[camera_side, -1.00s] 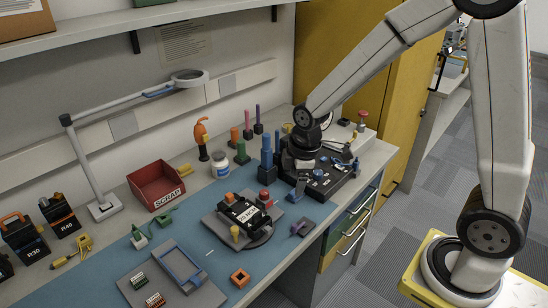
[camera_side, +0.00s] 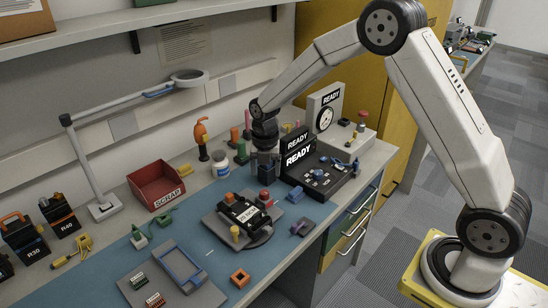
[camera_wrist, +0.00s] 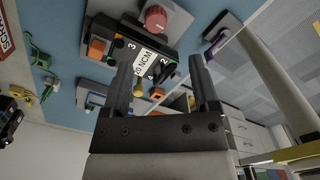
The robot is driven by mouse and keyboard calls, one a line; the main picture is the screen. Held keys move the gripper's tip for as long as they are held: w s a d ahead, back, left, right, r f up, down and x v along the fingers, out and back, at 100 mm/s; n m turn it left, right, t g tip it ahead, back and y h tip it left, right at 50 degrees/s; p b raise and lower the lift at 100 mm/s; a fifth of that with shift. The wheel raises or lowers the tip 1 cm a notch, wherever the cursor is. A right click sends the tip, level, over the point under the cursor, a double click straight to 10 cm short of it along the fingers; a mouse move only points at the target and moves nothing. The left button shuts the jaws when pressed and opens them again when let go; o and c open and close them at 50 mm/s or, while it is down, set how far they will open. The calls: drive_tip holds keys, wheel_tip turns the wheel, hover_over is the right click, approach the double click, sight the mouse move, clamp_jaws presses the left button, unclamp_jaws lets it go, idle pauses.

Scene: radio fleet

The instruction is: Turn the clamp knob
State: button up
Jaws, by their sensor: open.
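A black radio unit (camera_side: 243,211) with a white label sits on a grey fixture plate (camera_side: 216,221) on the blue mat. A red knob (camera_side: 264,196) is at its far right corner; it shows large in the wrist view (camera_wrist: 156,18). A yellow knob (camera_side: 235,232) stands at the near side, also in the wrist view (camera_wrist: 138,88). I cannot tell which is the clamp knob. My gripper (camera_side: 265,174) is behind the radio unit, raised and apart from it. In the wrist view my gripper (camera_wrist: 161,62) has its fingers wide apart with nothing held.
Black test equipment (camera_side: 322,180) with READY displays (camera_side: 298,154) stands right of my gripper. A red scrap bin (camera_side: 155,186), white jar (camera_side: 220,164) and lamp (camera_side: 100,170) are at left. A purple-grey part (camera_side: 301,227) lies right of the fixture.

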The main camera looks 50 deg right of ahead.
sight(264, 192)
drive_tip(key=shift+w+f+n, duration=0.25)
drive_tip(key=shift+w+n, duration=0.15)
drive_tip(key=shift+n, duration=0.3)
drive_tip(key=shift+f, duration=0.15)
drive_tip(key=shift+f, duration=3.75)
clamp_jaws()
